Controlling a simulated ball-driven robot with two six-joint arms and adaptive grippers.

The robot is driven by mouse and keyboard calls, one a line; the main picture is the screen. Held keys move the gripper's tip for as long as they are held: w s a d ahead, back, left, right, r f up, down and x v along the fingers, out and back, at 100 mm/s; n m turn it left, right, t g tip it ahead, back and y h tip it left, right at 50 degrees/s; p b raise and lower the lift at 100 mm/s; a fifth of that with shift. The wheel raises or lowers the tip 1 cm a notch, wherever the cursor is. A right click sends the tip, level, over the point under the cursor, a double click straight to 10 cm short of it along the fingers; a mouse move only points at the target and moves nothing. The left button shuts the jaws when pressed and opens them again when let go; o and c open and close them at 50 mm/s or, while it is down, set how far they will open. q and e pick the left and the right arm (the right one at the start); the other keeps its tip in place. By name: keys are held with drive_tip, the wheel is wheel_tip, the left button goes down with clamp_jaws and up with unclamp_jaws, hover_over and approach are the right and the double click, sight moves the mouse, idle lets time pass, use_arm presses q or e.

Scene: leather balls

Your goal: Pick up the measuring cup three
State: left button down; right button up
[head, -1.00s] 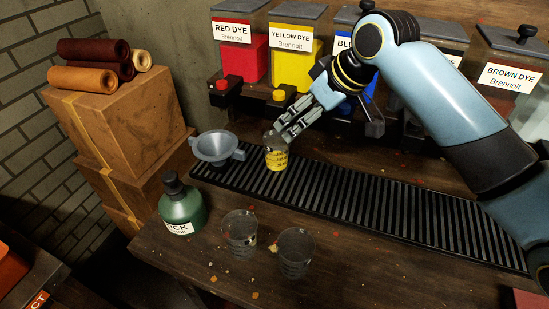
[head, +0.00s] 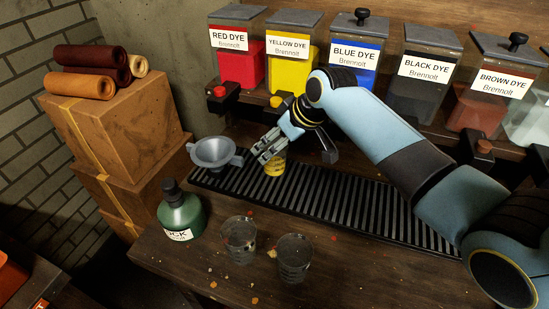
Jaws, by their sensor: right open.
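A clear measuring cup with yellow liquid (head: 277,170) stands on the slatted black rack (head: 340,203) below the yellow dye tank. Two clear, empty-looking measuring cups stand on the wooden bench in front: a left one (head: 238,240) and a right one (head: 294,259). No number is readable on any cup, so I cannot tell which is three. My right gripper (head: 264,153) is open at the upper part of the yellow cup and hides its rim. I cannot tell whether it touches the cup. My left gripper is not in view.
A grey funnel (head: 213,152) sits at the rack's left end. A green bottle (head: 180,213) stands at the bench's left. Labelled dye tanks, such as the yellow one (head: 288,67), line the back. The rack right of the yellow cup is clear.

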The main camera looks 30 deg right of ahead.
drive_tip(key=c, duration=1.7)
drive_tip(key=shift+r, duration=0.1)
